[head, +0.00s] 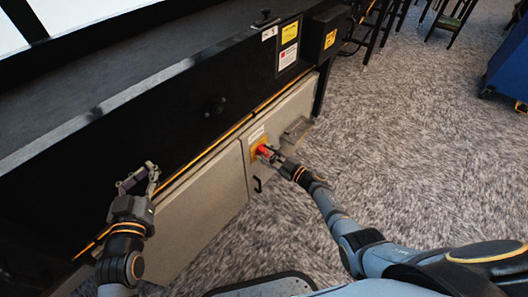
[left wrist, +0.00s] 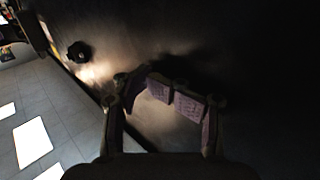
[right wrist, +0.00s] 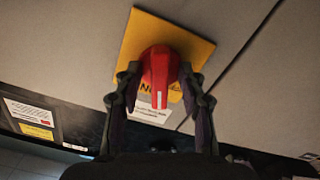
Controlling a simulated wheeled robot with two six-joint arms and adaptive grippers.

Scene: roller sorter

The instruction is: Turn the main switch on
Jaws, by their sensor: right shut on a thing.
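The main switch is a red rotary handle (right wrist: 160,72) on a yellow plate (right wrist: 199,47), fixed to a grey cabinet front. In the head view the red handle (head: 263,150) shows at the tip of my right gripper (head: 270,154). In the right wrist view my right gripper (right wrist: 160,88) has its fingers on both sides of the red handle and is shut on it. A white line on the handle points toward the gripper. My left gripper (head: 138,180) is empty near the black machine side, its fingers apart; it also shows in the left wrist view (left wrist: 165,100).
The grey cabinet (head: 205,215) has a black pull handle (head: 257,185) below the switch. A black knob (head: 215,106) stands out from the machine's black side panel. Warning labels (head: 288,45) are at the upper right.

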